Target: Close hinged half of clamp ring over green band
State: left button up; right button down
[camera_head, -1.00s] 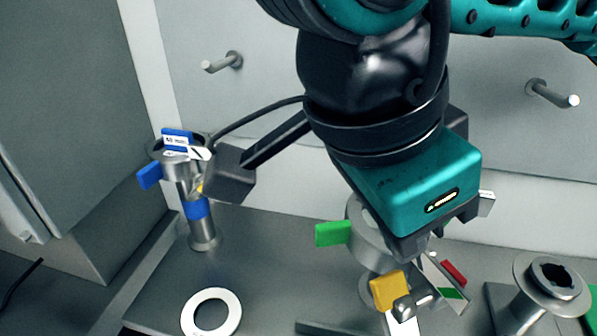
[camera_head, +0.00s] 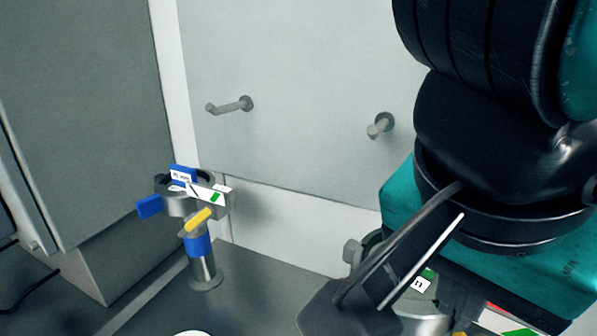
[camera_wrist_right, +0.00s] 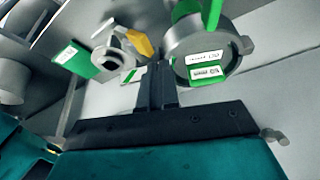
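In the right wrist view, a steel ring (camera_wrist_right: 170,45) with white labels and a green tab (camera_wrist_right: 214,12) is right of my right gripper (camera_wrist_right: 157,68). The gripper's fingers are together, with no object visible between them. A smaller steel part (camera_wrist_right: 104,58) with a yellow handle (camera_wrist_right: 137,42) is to their left. In the head view, the green-marked steel part (camera_head: 425,312) is mostly hidden behind my right gripper and arm. I cannot tell the hinged half's position or see the green band clearly. My left gripper is out of view.
A steel stand with a blue band (camera_head: 198,245), blue tabs and a yellow handle (camera_head: 198,219) stands at left. Two pegs (camera_head: 232,105) project from the back wall. A grey cabinet (camera_head: 85,110) borders the left. Bare bench (camera_head: 255,300) shows between stand and arm.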

jog(key=shift+w+d, duration=0.8)
jog(key=shift+d, duration=0.3)
jog(key=shift+s, duration=0.1)
